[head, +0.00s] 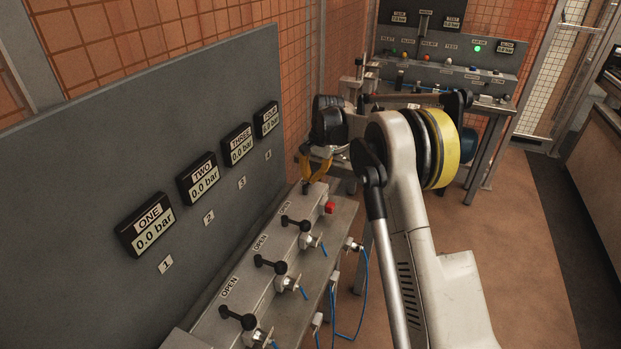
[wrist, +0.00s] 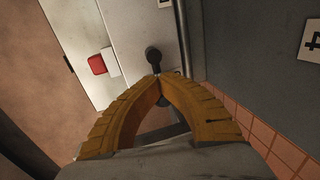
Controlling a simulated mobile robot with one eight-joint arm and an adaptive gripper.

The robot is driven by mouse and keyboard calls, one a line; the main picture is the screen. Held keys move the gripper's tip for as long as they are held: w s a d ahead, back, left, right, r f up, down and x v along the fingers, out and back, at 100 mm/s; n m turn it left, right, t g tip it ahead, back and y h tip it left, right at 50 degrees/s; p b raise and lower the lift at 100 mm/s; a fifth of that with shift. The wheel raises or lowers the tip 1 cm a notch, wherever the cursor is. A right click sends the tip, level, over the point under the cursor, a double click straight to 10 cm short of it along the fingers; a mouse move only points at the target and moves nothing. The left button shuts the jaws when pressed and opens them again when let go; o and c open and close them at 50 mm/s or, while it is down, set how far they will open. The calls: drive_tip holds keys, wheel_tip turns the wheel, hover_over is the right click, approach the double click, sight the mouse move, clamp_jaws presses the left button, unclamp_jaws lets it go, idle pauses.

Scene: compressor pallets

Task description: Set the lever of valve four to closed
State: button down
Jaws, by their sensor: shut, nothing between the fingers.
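The lever of valve four (wrist: 153,54) shows in the wrist view as a black round knob just beyond my fingertips. The rest of it is partly hidden behind my fingers, so I cannot tell which way it is set. My gripper (wrist: 157,77) has its orange fingers shut with the tips together, empty, right beside the knob; I cannot tell if they touch. In the head view my gripper (head: 306,190) points down at the far end of the valve bench (head: 345,215) and hides the lever there. The number 4 plate (head: 268,155) is on the grey panel.
Levers one (head: 238,318), two (head: 270,264) and three (head: 296,222) stand nearer along the bench, with OPEN labels beside them. A red block (head: 330,208) sits near my gripper. The display marked four (head: 266,119) is on the panel. Blue hoses (head: 364,290) hang in front.

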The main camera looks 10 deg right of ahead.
sight(319, 197)
drive_tip(key=shift+d+m, duration=0.35)
drive_tip(key=shift+m, duration=0.05)
drive_tip(key=m, duration=0.1)
drive_tip(key=m+p, duration=0.1)
drive_tip(key=s+m, duration=0.1)
drive_tip(key=shift+d+m+t+h, duration=0.3)
drive_tip(key=shift+d+h, duration=0.05)
drive_tip(key=shift+h, duration=0.05)
drive_tip(key=m, duration=0.1)
drive_tip(key=s+m+p, duration=0.1)
drive_tip(key=m, duration=0.2)
drive_tip(key=shift+s+d+h, duration=0.25)
drive_tip(key=shift+h, duration=0.15)
drive_tip(key=m, duration=0.1)
drive_tip(key=s+m, duration=0.1)
drive_tip(key=m, duration=0.1)
drive_tip(key=m+p, duration=0.1)
drive_tip(key=m, duration=0.1)
drive_tip(key=shift+s+f+h, duration=0.1)
drive_tip(key=shift+s+h, duration=0.2)
drive_tip(key=shift+h, duration=0.1)
drive_tip(key=shift+s+a+f+m+h, duration=0.15)
drive_tip(key=shift+s+m, duration=0.1)
drive_tip(key=shift+m, duration=0.5)
drive_tip(key=shift+s+a+r+m+h, duration=0.1)
drive_tip(key=shift+s+m, duration=0.1)
drive_tip(key=shift+m, duration=0.5)
drive_tip(key=shift+s+a+f+m+h, duration=0.15)
drive_tip(key=shift+s+m, duration=0.1)
drive_tip(key=shift+m, duration=0.5)
